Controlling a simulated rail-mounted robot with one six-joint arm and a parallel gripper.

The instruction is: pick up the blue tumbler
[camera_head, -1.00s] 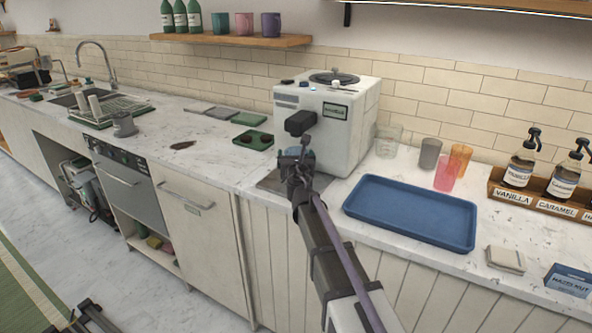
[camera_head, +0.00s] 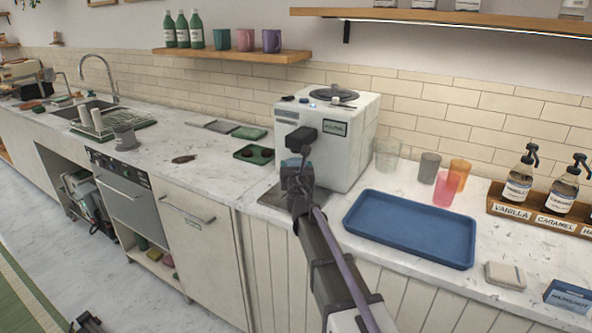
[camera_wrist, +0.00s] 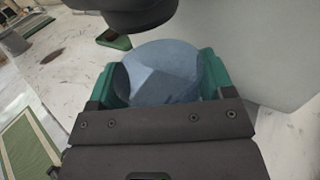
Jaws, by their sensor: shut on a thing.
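The blue tumbler (camera_wrist: 160,75) is between the green finger pads of my gripper (camera_wrist: 155,85) in the wrist view. It looks translucent, and the dark gripper body hides its near side. In the head view my gripper (camera_head: 297,170) is in front of the white coffee machine (camera_head: 335,150), just below its dark spout (camera_head: 301,138). My gripper is shut on the tumbler. In the head view the tumbler is mostly hidden by the gripper and too small to make out clearly.
The machine's spout (camera_wrist: 130,15) hangs close above the tumbler in the wrist view. A blue tray (camera_head: 410,228) lies to the right. Clear, grey, orange and pink cups (camera_head: 447,188) stand behind it. A green tray (camera_head: 254,154) is left of the machine.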

